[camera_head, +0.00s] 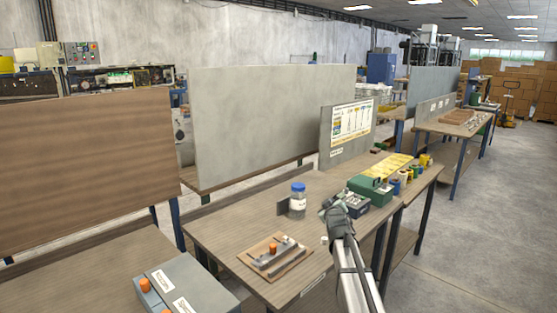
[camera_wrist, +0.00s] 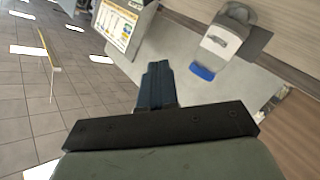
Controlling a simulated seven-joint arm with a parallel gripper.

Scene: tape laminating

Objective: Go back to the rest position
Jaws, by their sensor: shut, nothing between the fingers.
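My gripper (camera_head: 332,212) hangs above the right part of the near workbench (camera_head: 235,215), at the end of my arm, which comes in from the bottom of the head view. In the wrist view its dark blue fingers (camera_wrist: 158,82) are together, with nothing between them. A clear bottle with a blue cap (camera_head: 298,201) stands upright on the bench, to the left of my gripper and apart from it. It also shows in the wrist view, turned over by the camera's tilt (camera_wrist: 217,47).
A wooden board with a metal fixture and orange knob (camera_head: 275,256) lies at the bench's front. Right of my gripper are a green device (camera_head: 370,188), a yellow sheet (camera_head: 389,167) and several small coloured rolls. A grey panel (camera_head: 270,120) stands behind. A grey box (camera_head: 185,290) sits front left.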

